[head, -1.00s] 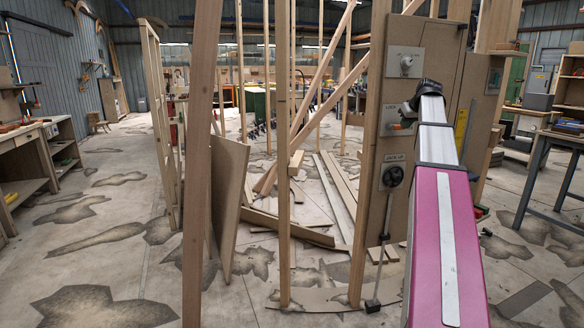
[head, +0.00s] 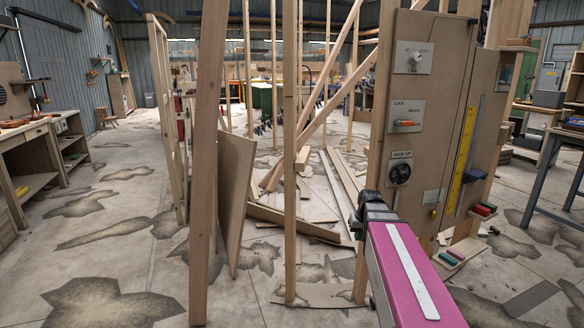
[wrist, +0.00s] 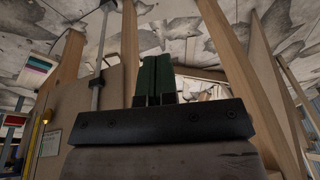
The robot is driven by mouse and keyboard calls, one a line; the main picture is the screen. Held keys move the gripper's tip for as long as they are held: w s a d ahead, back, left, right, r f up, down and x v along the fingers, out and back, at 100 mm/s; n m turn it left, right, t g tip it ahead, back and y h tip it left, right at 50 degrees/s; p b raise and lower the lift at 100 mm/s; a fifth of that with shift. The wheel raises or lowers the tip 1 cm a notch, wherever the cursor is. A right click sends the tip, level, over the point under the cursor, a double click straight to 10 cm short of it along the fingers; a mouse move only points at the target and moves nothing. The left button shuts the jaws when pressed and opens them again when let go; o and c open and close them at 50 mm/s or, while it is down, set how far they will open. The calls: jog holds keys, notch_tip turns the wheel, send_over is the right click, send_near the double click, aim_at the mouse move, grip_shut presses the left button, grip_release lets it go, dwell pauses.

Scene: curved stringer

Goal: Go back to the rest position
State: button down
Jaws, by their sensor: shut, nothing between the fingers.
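My gripper (wrist: 158,80) shows in the wrist view with its two dark green fingers side by side, closed together and empty. In the head view my magenta arm reaches up from the bottom right, in front of the lower part of the brown control panel (head: 434,130); the gripper itself cannot be made out there. The panel carries a top knob (head: 414,57), a lock switch with an orange handle (head: 407,123) and a dark round jack-up dial (head: 400,173). A thin metal rod (wrist: 100,60) stands left of my fingers in the wrist view, apart from them.
A wooden post (head: 207,150) and a thinner upright (head: 290,150) stand left of my arm. Leaning boards (head: 236,190) and loose planks lie behind them. A workbench (head: 30,160) is at the left, a table (head: 568,150) at the right. Stained floor is open at the left.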

jog(key=s+a+f+g, duration=0.1)
jog(key=s+a+f, duration=0.2)
jog(key=s+f, duration=0.3)
jog(key=s+a+f+g+h, duration=0.1)
jog(key=s+a+f, duration=0.2)
jog(key=s+f, duration=0.2)
jog(key=s, duration=0.3)
jog(key=shift+s+a+f, duration=0.25)
jog(key=shift+a+f, duration=0.05)
jog(key=shift+f, duration=0.05)
